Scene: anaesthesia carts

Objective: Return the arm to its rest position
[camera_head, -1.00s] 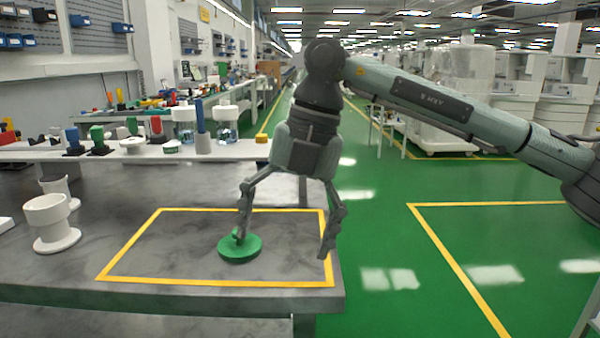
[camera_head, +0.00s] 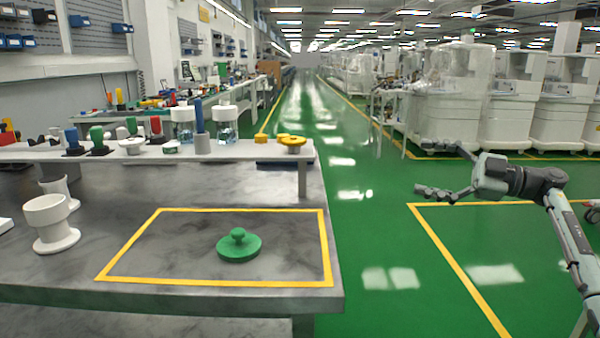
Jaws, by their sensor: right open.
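My right arm (camera_head: 570,240) comes in from the right edge, folded back over the green floor. Its gripper (camera_head: 428,170) points left, open and empty, well clear of the workbench. A green round lid with a knob (camera_head: 239,247) lies on the grey bench top (camera_head: 110,235), inside the yellow taped rectangle, with nothing touching it. My left gripper is not in view.
A white shelf (camera_head: 270,151) on the bench holds coloured pieces, clear jars and a yellow knobbed lid (camera_head: 291,143). White cups (camera_head: 50,222) stand at the bench's left. Wrapped white carts (camera_head: 450,110) stand behind the right gripper. The green floor between is clear.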

